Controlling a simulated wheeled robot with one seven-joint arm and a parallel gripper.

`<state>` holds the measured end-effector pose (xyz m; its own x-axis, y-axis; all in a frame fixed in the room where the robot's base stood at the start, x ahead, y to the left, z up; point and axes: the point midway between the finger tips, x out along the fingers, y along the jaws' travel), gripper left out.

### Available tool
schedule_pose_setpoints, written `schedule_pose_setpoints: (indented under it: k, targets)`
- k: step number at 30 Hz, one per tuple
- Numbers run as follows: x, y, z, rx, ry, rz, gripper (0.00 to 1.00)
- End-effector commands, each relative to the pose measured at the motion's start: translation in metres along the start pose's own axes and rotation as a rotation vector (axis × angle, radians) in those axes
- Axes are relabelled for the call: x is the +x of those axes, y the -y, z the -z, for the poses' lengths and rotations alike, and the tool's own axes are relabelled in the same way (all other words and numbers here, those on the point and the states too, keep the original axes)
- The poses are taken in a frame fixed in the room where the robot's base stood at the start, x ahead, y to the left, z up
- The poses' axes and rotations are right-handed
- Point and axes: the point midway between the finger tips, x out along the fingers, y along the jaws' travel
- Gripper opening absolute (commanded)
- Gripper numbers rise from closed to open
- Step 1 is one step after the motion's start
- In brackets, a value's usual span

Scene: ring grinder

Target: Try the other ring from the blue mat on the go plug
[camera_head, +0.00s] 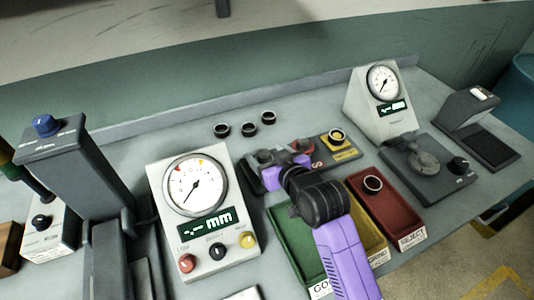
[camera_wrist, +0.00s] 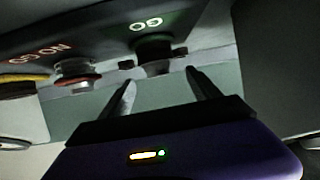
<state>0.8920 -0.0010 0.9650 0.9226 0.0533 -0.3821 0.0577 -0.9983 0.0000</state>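My gripper (camera_head: 280,170) is over the plug block (camera_head: 318,150) at the middle of the bench and hides part of it. In the wrist view, my gripper (camera_wrist: 161,82) is open, its two fingers apart with nothing between them. The green-based go plug (camera_wrist: 153,48) lies just beyond the fingertips. A dark ring-like shape (camera_wrist: 152,67) is at that plug; I cannot tell how it sits there. The no go plug (camera_wrist: 76,72) has a red band. I cannot make out a blue mat; it may be hidden by my arm.
Three dark rings (camera_head: 250,129) stand at the back. Another ring (camera_head: 337,135) is on a yellow pad, and one (camera_head: 372,184) lies in the red reject tray (camera_head: 394,218). A green tray (camera_head: 289,232) is beside my arm. Dial gauges (camera_head: 196,187) (camera_head: 383,82) flank the area.

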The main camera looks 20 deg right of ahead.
Motion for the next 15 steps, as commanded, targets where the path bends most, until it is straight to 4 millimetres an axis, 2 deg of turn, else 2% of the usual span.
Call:
schedule_pose_setpoints:
  k: [7,15]
  targets:
    - [-0.006,0.0,-0.001,0.001,0.001,0.0,0.72]
    - [-0.048,0.0,-0.002,0.0,0.0,-0.001,0.72]
